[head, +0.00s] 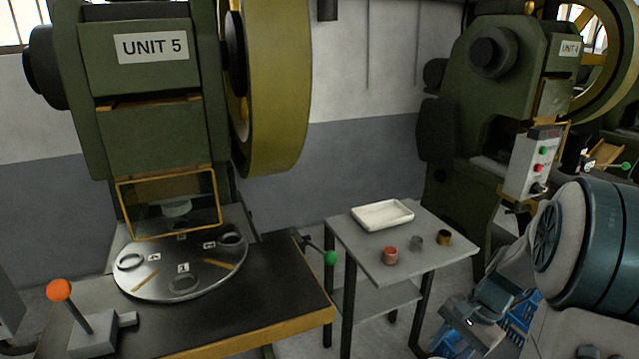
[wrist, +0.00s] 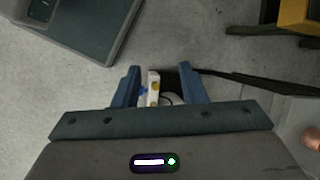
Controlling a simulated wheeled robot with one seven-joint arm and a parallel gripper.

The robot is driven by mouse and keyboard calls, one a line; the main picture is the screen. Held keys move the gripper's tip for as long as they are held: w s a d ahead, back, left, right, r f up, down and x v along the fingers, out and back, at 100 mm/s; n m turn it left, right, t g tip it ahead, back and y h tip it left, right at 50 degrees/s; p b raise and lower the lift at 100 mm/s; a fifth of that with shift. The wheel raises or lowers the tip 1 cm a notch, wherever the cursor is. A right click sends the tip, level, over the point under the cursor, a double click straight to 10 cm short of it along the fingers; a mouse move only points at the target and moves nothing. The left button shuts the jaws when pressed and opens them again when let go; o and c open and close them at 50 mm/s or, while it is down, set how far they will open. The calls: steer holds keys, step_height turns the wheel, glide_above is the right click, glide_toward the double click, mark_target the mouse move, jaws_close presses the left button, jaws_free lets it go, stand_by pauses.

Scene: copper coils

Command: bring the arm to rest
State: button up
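My arm is at the lower right of the head view, with my gripper (head: 488,335) low, to the right of the small grey table (head: 375,258). In the wrist view my gripper (wrist: 160,82) has its two blue fingers apart. A small white and orange thing (wrist: 153,88) shows in the gap; it appears to lie beyond the fingers, and I cannot tell what it is. A reddish coil (head: 390,255), a grey ring-like piece (head: 416,242) and a brown coil (head: 444,237) stand on the table, apart from my gripper.
A white tray (head: 383,214) lies at the back of the table. The UNIT 5 press (head: 150,75) stands left, with a round dial plate (head: 180,284), an orange-knobbed lever (head: 60,290) and a green-knobbed lever (head: 331,258). Another press (head: 500,85) with a control box (head: 535,160) stands behind my arm.

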steer(key=s+a+r+n+t+h+p, duration=0.1)
steer(key=s+a+r+n+p, duration=0.2)
steer(key=r, duration=0.4)
steer(key=s+a+r+n+t+h+p, duration=0.1)
steer(key=s+a+r+n+h+p, duration=0.1)
steer(key=r, duration=0.5)
steer(key=s+a+r+n+t+h+p, duration=0.1)
steer(key=s+a+r+n+p, duration=0.4)
steer(key=r+n, duration=0.1)
steer(key=shift+a+r+t+h, duration=0.3)
steer(key=shift+r+t, duration=0.1)
steer(key=shift+r, duration=0.45)
steer(key=shift+d, duration=0.2)
